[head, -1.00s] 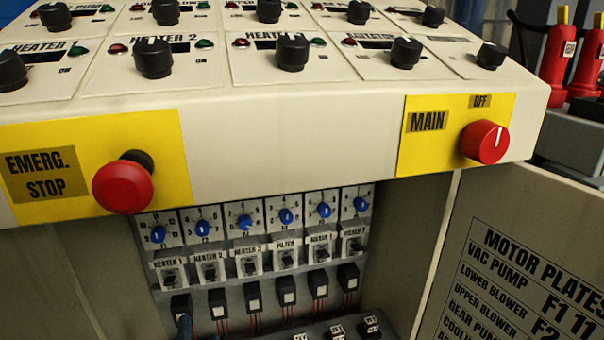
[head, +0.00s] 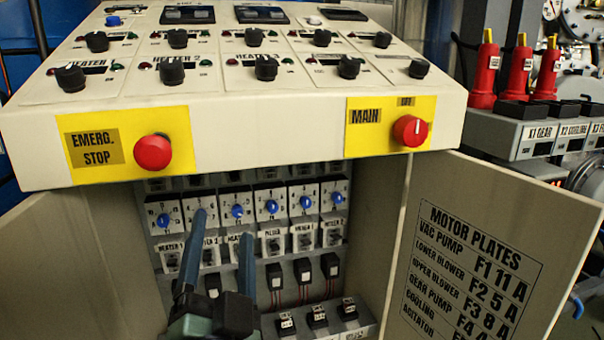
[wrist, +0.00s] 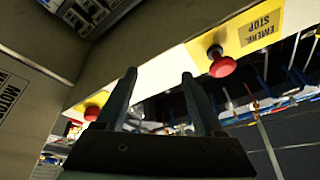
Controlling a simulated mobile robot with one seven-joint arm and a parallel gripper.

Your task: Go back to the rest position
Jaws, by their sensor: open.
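My gripper (head: 222,225) is in the lower middle of the head view, in front of the open cabinet (head: 92,255) under the control panel. Its two fingers point up and stand apart, with nothing between them. In the wrist view my gripper (wrist: 159,75) is also open and empty. The fingers hide part of the left dials and switches in the head view. I cannot tell how far the fingers are from them.
The panel's front edge overhangs the cabinet, with a red emergency stop button (head: 152,152) and a red main switch (head: 410,131) sticking out. The emergency stop (wrist: 222,66) also shows in the wrist view. An open cabinet door (head: 570,235) stands at the right. Red plugs (head: 520,72) are behind it.

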